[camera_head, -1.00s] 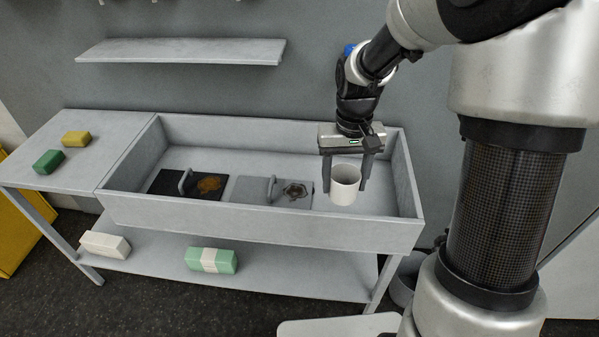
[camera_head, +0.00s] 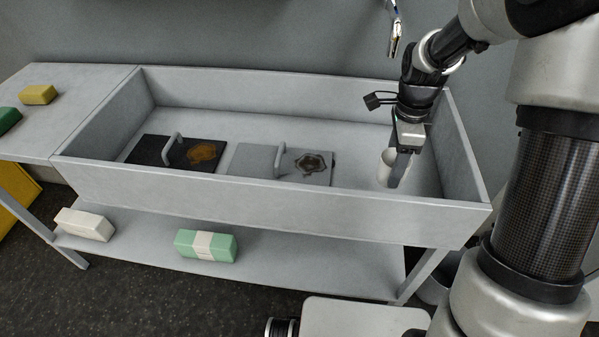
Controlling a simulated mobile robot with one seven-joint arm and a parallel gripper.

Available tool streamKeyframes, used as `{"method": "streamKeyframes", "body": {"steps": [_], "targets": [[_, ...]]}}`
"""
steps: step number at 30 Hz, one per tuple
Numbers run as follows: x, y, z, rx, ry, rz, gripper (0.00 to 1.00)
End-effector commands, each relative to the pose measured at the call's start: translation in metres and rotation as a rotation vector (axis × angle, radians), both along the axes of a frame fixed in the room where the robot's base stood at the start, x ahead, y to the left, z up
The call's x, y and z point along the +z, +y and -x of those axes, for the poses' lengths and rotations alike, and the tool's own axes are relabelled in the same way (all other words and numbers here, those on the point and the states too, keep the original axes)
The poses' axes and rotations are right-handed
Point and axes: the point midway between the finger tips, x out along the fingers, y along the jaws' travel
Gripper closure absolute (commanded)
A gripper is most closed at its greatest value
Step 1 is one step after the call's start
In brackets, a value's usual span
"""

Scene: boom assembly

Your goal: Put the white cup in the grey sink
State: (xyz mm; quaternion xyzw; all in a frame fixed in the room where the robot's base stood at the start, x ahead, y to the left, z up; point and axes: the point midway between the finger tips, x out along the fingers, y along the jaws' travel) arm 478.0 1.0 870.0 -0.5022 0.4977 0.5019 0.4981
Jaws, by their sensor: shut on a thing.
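The white cup (camera_head: 384,169) is at the right end inside the grey sink (camera_head: 270,203), partly hidden behind my gripper. My gripper (camera_head: 399,178) is shut on the cup, with its fingers pointing down. The cup is below the level of the sink's rim. I cannot tell whether its base touches the sink floor.
A dark board (camera_head: 160,152) and a grey board (camera_head: 255,162), each with a handle and a stain, lie in the sink. A faucet (camera_head: 395,35) hangs above. Yellow (camera_head: 38,95) and green (camera_head: 8,119) blocks sit on the left counter. White (camera_head: 84,224) and green-white (camera_head: 206,245) blocks lie on the lower shelf.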

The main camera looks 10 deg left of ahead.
Motion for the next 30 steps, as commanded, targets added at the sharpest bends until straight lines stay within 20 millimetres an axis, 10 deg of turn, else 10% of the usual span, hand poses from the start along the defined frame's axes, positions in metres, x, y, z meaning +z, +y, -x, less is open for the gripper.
{"method": "streamKeyframes", "body": {"steps": [30], "targets": [[-0.1, 0.0, 0.0, -0.008, -0.001, 0.0, 0.66]]}}
